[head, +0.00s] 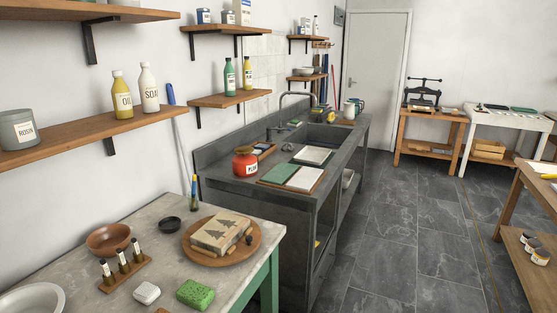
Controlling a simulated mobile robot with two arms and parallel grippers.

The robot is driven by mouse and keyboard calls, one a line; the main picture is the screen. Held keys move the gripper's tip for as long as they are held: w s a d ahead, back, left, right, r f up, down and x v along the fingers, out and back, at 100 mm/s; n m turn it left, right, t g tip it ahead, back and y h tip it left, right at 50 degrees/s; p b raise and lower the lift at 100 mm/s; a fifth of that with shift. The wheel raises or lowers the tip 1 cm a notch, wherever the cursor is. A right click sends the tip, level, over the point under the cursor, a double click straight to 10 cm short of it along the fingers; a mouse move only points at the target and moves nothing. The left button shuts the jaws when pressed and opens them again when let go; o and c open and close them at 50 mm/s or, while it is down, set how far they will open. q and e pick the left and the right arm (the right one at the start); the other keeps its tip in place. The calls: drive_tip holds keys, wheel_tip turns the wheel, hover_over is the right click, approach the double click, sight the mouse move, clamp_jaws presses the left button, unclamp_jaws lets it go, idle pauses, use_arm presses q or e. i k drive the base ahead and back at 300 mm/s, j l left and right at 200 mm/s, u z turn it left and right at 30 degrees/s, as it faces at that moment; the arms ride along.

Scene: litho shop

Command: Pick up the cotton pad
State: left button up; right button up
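A small white rounded block (146,292) lies near the front edge of the pale worktop (175,208). It looks like the cotton pad, but I cannot tell for certain. A green sponge (195,293) lies just to its right, apart from it. Neither of my grippers is in view.
Behind the white block stand a wooden holder with several small bottles (124,271), a brown bowl (108,239) and a round wooden board (222,240) bearing a carved block. A white basin (33,301) is at the left. Open tiled floor (395,235) lies right of the sink counter.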

sight(146, 294)
drive_tip(key=i+l, duration=0.25)
drive_tip(key=i, duration=0.15)
drive_tip(key=i+l, duration=0.3)
drive_tip(key=i, duration=0.1)
